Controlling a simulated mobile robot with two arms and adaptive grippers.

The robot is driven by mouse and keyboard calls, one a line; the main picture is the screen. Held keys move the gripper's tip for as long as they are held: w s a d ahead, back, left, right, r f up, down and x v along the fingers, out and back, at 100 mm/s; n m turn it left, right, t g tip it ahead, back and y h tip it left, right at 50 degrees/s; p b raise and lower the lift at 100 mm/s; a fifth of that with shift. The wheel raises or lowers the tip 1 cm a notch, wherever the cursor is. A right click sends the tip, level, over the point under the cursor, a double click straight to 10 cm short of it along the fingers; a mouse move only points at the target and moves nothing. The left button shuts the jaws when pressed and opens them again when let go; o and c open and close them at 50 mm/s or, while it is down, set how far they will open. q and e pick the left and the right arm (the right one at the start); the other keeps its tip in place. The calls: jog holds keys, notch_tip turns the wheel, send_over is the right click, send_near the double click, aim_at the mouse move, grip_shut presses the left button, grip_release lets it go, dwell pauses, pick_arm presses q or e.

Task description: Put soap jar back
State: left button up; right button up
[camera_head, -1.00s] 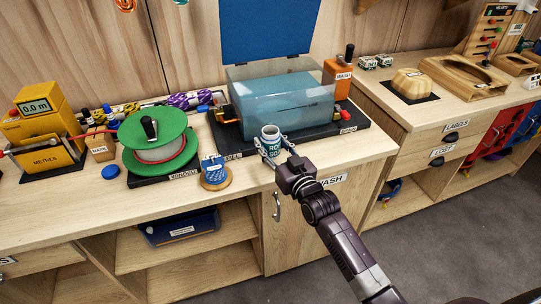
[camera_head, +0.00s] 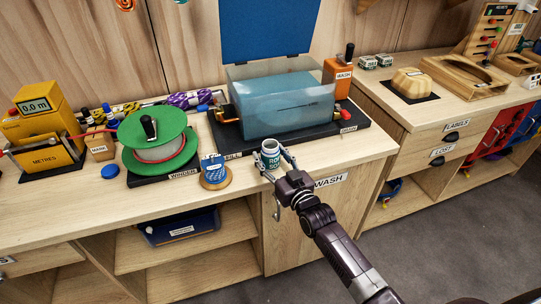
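The soap jar (camera_head: 271,161) is a small white and green jar with "RO SO" lettering visible. It is upright over the front part of the counter, in front of the wash tank. My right gripper (camera_head: 272,165) has its fingers on both sides of the jar and is shut on it. I cannot tell whether the jar's base touches the counter. My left gripper is not in view.
The blue wash tank (camera_head: 288,105) with its lid raised stands behind the jar. A blue-topped round item (camera_head: 214,172) and the green winder (camera_head: 158,145) stand to the left. An orange box (camera_head: 338,78) is behind right. Bare counter (camera_head: 350,152) lies right of the jar.

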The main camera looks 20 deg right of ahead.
jog(key=shift+o, duration=0.3)
jog(key=shift+r, duration=0.15)
jog(key=shift+s, duration=0.15)
jog(key=s+d, duration=0.2)
jog(key=s, duration=0.9)
jog(key=shift+s+b, duration=0.3)
jog(key=shift+b, duration=0.05)
jog(key=s+d+f+g+h, duration=0.1)
jog(key=s+f+g, duration=0.3)
jog(key=f, duration=0.9)
jog(key=s+f+g, duration=0.2)
jog(key=s+f, duration=0.5)
jog(key=f, duration=0.5)
jog(key=s+d+f+g+h, duration=0.1)
jog(key=s+f+g, duration=0.3)
jog(key=f, duration=0.9)
jog(key=s+f+g, duration=0.2)
jog(key=s+f, duration=0.3)
jog(key=s, duration=0.6)
jog(key=s+f+g, duration=0.2)
jog(key=s+f, duration=0.4)
jog(key=s, duration=0.5)
jog(key=s+f+g, duration=0.2)
jog(key=s+f, duration=0.3)
jog(key=s, duration=0.6)
jog(key=shift+s+a+f+n+g+h, duration=0.2)
jog(key=shift+f+n+g+h, duration=0.1)
jog(key=shift+g+h, duration=0.1)
